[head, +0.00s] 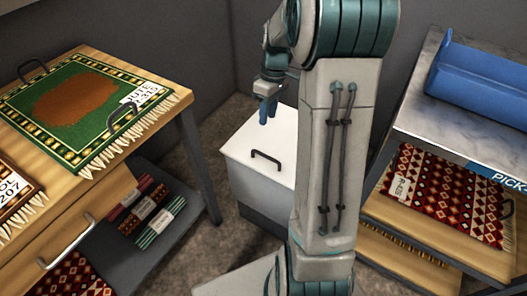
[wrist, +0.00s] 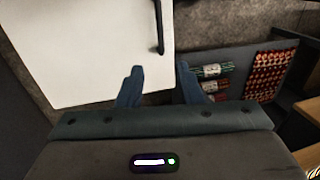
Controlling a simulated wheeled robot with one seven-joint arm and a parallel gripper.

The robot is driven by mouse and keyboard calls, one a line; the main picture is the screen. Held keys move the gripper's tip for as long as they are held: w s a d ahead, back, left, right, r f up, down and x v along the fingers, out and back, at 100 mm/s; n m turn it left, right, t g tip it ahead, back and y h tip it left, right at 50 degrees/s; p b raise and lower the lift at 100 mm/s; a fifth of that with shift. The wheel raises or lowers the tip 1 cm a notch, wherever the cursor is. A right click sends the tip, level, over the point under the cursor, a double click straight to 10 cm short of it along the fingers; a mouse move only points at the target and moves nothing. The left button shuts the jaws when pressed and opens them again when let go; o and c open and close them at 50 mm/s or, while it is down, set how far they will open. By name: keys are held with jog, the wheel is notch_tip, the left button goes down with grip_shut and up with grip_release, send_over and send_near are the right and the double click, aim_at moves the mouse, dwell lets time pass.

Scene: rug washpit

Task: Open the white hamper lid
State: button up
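The white hamper (head: 256,190) stands on the floor between two tables, and its lid (head: 240,140) lies flat and closed. A dark bar handle (head: 266,160) sits on the lid near its front edge. My arm hides the hamper's right part in the head view. My gripper (head: 268,108) is above the lid's far part, apart from the handle. In the wrist view my gripper (wrist: 160,88) has its two blue fingers spread with nothing between them. The white lid (wrist: 85,50) fills the upper left there, and the handle (wrist: 159,28) shows ahead of the fingers.
A wooden table (head: 160,65) with a green rug (head: 70,105) stands at left, with rolled rugs (head: 145,212) on its lower shelf. At right, a marble-topped stand (head: 420,115) holds a blue tray (head: 480,80), with a red rug (head: 440,195) below. Walls close off the back.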

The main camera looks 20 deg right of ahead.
jog(key=b, duration=0.4)
send_over(263, 160)
notch_tip(263, 160, down, 13)
jog(key=shift+r, duration=0.15)
